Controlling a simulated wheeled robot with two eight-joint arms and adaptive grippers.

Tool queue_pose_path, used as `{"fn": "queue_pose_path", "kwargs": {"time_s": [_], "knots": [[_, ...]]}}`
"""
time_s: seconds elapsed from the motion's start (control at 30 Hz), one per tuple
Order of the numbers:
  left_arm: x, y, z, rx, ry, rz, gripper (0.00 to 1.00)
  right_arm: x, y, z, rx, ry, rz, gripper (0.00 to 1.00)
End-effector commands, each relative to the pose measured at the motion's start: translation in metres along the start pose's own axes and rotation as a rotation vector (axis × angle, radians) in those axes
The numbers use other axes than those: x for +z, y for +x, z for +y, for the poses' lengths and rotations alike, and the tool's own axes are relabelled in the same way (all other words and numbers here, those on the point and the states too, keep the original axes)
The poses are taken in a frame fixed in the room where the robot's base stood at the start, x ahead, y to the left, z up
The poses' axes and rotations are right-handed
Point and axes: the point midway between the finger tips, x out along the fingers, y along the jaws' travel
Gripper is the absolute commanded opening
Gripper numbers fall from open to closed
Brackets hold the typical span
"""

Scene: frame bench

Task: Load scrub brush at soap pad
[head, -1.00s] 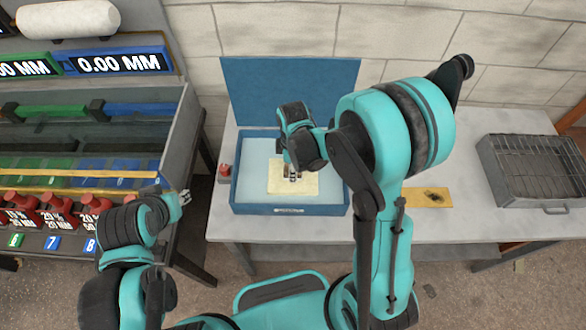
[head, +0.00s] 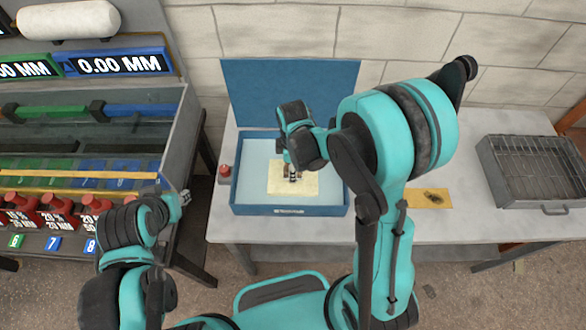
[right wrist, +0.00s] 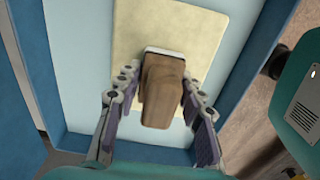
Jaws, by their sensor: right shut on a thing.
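The scrub brush (right wrist: 163,90), a brown wooden block with a pale bristle edge, is between the fingers of my right gripper (right wrist: 158,100), which is shut on it. The cream soap pad (right wrist: 205,35) lies flat in a blue tray; it also shows in the head view (head: 308,188). The brush is over the soap pad's near part in the wrist view; I cannot tell whether the bristles touch it. In the head view my right gripper (head: 292,177) hides most of the brush. My left gripper (head: 184,198) hangs apart at the left, its fingers too small to read.
The blue tray (head: 240,208) has raised walls and an upright back lid (head: 290,88). A yellow stained plate (head: 415,198) and a wire-rack metal tray (head: 535,175) stand to the right. A small red-topped object (head: 225,171) is beside the tray's left wall. Red bottles (head: 55,207) stand at the far left.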

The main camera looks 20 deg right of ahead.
Motion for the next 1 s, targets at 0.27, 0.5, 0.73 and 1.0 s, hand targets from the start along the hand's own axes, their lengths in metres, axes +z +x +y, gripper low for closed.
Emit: {"fn": "queue_pose_path", "kwargs": {"time_s": [0.27, 0.5, 0.73, 1.0], "knots": [[-0.012, -0.017, 0.0, 0.0, 0.0, 0.0, 0.32, 0.0, -0.028, 0.0, 0.001, 0.0, 0.0, 0.15], [-0.02, -0.028, 0.0, 0.0, 0.0, 0.0, 0.32, 0.0, -0.048, 0.0, 0.001, 0.0, 0.0, 0.15], [-0.026, -0.036, 0.0, 0.0, 0.0, 0.0, 0.32, 0.0, -0.063, 0.0, 0.001, 0.0, 0.0, 0.15], [-0.025, -0.036, 0.0, 0.0, 0.0, 0.0, 0.32, 0.0, -0.062, 0.001, 0.001, 0.0, 0.0, 0.15]]}}
